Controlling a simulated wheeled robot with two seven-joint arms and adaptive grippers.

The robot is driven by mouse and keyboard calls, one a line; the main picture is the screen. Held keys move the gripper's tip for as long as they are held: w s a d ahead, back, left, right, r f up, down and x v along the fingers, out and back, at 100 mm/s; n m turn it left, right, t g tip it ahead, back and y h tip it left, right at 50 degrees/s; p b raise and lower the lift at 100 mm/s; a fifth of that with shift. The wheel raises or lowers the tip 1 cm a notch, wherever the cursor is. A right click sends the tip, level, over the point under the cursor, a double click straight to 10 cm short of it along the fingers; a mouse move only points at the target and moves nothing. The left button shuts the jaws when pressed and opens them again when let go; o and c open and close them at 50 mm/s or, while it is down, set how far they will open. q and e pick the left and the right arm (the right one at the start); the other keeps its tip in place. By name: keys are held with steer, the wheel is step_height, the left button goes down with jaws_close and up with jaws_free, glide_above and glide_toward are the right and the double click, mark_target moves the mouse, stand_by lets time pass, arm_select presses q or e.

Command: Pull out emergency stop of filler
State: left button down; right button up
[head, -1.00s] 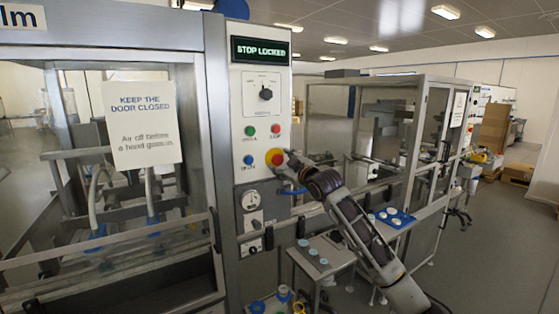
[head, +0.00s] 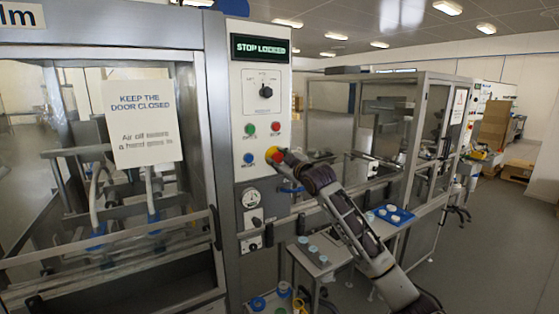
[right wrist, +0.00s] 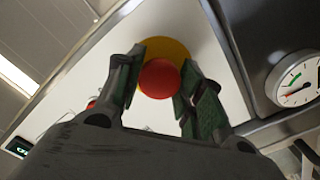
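The emergency stop is a red mushroom button on a yellow base. It sits on the filler's light control panel (head: 262,100), under a green and a red button. In the head view my right gripper (head: 277,156) is at the stop and hides much of it. In the right wrist view the red button (right wrist: 160,79) lies between the two fingers of my right gripper (right wrist: 162,72), which stand apart, one on each side. Whether the fingers touch it I cannot tell. The display (head: 261,47) reads "STOP LOCKED". My left gripper is not in view.
A blue button (head: 248,158) lies left of the stop, and a gauge (head: 250,198) and dark knobs lie below. The filler's glazed door with a paper sign (head: 142,122) is at left. A small table (head: 322,262) and a blue tray (head: 390,217) stand at right.

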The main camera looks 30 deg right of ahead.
jaws_close()
steer(key=shift+s, duration=0.65)
steer(key=shift+w+f, duration=0.1)
steer(key=shift+f, duration=0.05)
steer(key=shift+o, duration=1.8)
jaws_free()
steer(key=o, duration=0.4)
steer(key=shift+s, duration=0.25)
steer(key=shift+w, duration=0.1)
